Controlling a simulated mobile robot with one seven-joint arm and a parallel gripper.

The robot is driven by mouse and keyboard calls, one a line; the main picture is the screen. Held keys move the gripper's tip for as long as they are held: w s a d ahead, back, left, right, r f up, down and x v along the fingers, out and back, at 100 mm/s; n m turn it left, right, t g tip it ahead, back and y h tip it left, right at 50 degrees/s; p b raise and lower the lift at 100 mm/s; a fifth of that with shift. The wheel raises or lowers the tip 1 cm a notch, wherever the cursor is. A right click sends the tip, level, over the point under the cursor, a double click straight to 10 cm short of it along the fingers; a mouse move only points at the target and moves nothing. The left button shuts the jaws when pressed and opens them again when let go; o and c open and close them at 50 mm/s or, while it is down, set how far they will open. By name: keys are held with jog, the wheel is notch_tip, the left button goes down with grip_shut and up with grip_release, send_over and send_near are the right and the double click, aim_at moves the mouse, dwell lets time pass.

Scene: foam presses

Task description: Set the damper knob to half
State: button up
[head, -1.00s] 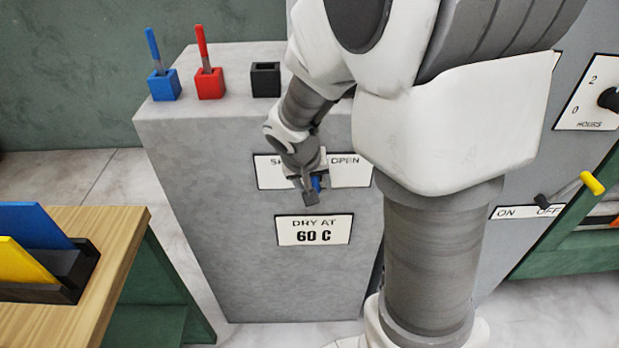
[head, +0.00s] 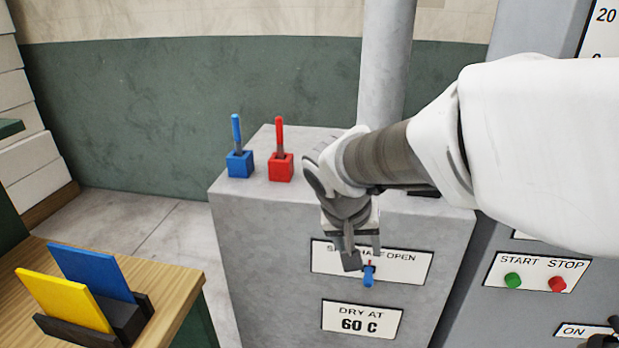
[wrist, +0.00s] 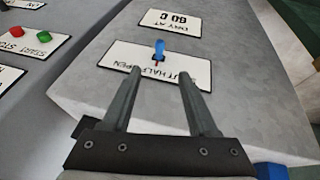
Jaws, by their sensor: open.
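The damper knob is a blue lever (head: 369,277) with a red mark, on a white plate (head: 418,268) lettered SHUT, HALF, OPEN on the front of the grey press. The red mark points up at the middle of the plate, by HALF. The knob also shows in the wrist view (wrist: 160,47), beyond the fingertips. My gripper (head: 364,258) is open and empty just in front of the plate. In the wrist view its two fingers (wrist: 160,74) are apart, with the knob lined up between them but clear of both. My fingers hide part of the lettering in the head view.
A DRY AT 60 C sign (head: 362,319) sits below the plate. A blue block (head: 240,164) and a red block (head: 281,168) with upright handles stand on top. START and STOP buttons (head: 535,283) are at right; a wooden table (head: 185,300) is at left.

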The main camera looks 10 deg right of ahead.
jog(key=shift+v, duration=1.25)
jog(key=s+r+n+t+y+p, duration=0.2)
jog(key=s+r+n+y+p, duration=0.1)
jog(key=s+r+p, duration=0.4)
jog(key=s+r, duration=0.3)
jog(key=s, duration=0.3)
jog(key=shift+s, duration=0.1)
